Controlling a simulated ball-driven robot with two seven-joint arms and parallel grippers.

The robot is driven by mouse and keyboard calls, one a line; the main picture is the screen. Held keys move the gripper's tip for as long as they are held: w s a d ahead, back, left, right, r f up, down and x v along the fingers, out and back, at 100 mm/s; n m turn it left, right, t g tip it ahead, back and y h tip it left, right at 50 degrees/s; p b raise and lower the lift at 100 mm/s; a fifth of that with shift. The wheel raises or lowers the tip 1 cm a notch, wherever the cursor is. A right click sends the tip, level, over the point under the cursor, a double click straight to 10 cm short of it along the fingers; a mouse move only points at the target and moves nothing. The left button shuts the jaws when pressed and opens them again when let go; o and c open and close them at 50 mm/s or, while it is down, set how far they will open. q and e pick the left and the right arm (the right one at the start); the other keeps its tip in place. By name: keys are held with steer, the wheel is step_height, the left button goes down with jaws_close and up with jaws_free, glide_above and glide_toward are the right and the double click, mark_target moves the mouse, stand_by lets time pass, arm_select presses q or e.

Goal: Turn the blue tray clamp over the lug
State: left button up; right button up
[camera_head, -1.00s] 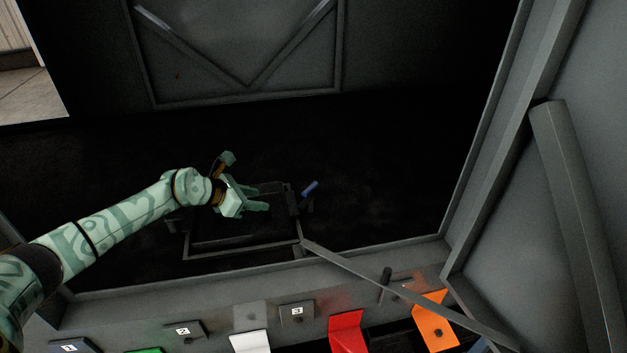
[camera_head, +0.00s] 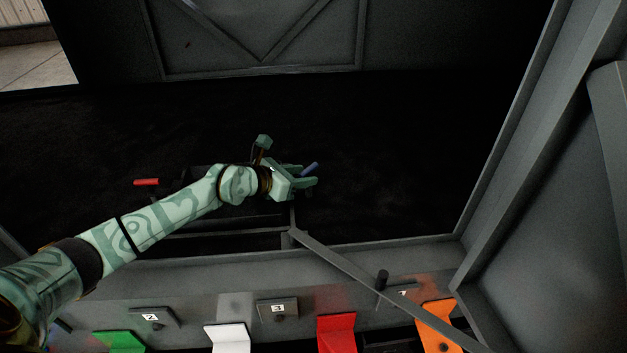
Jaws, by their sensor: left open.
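The blue tray clamp (camera_head: 310,168) shows as a short blue bar, tilted up to the right, at the right end of a dark tray frame. My left gripper (camera_head: 309,181) is open, with its fingers pointing right, and it overlaps the lower end of the blue bar in this view. I cannot tell whether the fingers touch the bar or are around it. My left forearm and hand cover much of the tray (camera_head: 225,233). The lug cannot be made out in the dark. My right gripper is not in view.
A red bar (camera_head: 146,182) shows left of my forearm. A grey diagonal strut (camera_head: 340,259) runs from the tray's front right corner across the front ledge. Green, white, red and orange plates (camera_head: 336,331) line the front. The dark floor right of the gripper looks clear.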

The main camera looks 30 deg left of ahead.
mark_target(306, 175)
arm_select(q)
steer(key=b+x, duration=0.1)
steer(key=x, duration=0.1)
steer(key=shift+w+f, duration=0.2)
steer(key=shift+f, duration=0.05)
steer(key=shift+w+d+r, duration=0.15)
steer(key=shift+w+d, duration=0.05)
steer(key=shift+w, duration=0.1)
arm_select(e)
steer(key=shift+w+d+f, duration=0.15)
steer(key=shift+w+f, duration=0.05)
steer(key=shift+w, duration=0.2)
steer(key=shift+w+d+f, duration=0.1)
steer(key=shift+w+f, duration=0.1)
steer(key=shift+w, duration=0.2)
arm_select(q)
jaws_close()
